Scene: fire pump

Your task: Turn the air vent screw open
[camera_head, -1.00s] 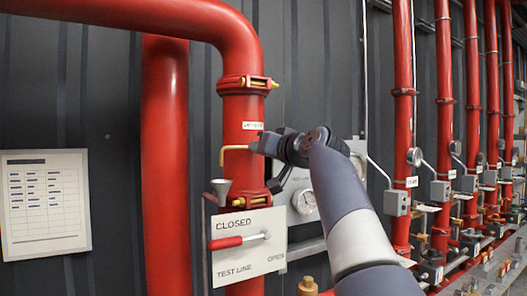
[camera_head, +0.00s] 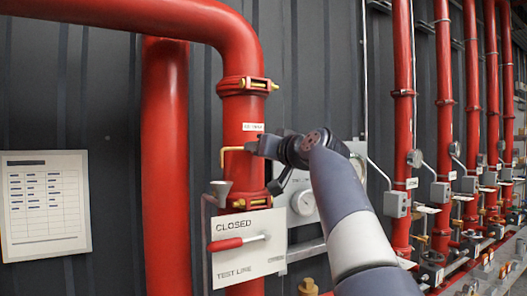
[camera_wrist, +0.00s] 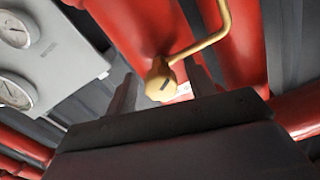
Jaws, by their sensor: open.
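The air vent screw (camera_wrist: 161,84) is a brass knob with a dark slot in its face, on a bent brass vent tube (camera_wrist: 207,38) by the red pipe. In the wrist view it sits between the two dark fingers of my gripper (camera_wrist: 167,90). The fingers are apart, one on each side, and I cannot tell whether either touches it. In the head view my gripper (camera_head: 254,146) is at the vertical red pipe, beside the brass tube (camera_head: 232,149). The screw is hidden there behind my gripper.
A funnel (camera_head: 220,188) stands just below the tube. A "CLOSED / TEST LINE" board (camera_head: 250,253) with a red-handled lever (camera_head: 226,243) is lower. A gauge panel (camera_wrist: 45,55) is close beside my gripper. Several red pipes stand to the right.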

